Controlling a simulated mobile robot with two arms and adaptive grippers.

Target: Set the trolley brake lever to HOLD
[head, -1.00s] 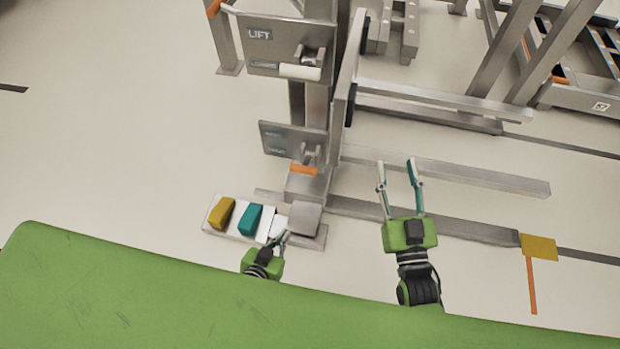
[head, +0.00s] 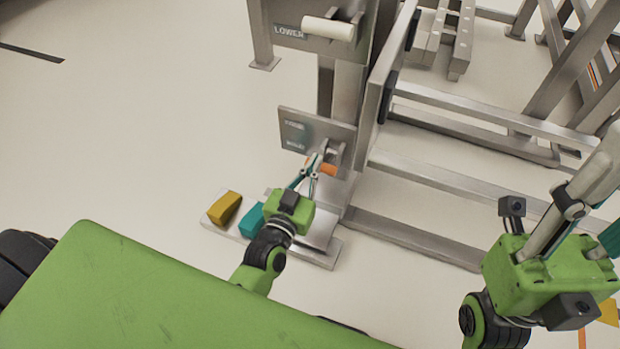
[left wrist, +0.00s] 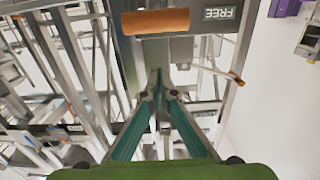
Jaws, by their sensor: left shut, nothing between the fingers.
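The brake lever's orange handle (head: 327,169) sits at the lower right of a grey label plate (head: 305,138) on the trolley post. In the left wrist view the orange handle (left wrist: 156,21) lies across the top, level with the label FREE (left wrist: 218,13). A second label on the plate is too blurred to read. My left gripper (head: 311,166) is shut and empty, its fingertips close to the handle. In the left wrist view the left gripper (left wrist: 158,88) points towards the handle; contact cannot be told. My right gripper (head: 572,225) is at the right, its fingertips cut off.
A tray (head: 321,256) with a yellow block (head: 225,207) and a teal block (head: 251,221) lies below the plate, partly behind my left arm. A higher plate with a white handle (head: 329,28) reads LOWER. Steel rails (head: 440,184) run right. Floor at left is clear.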

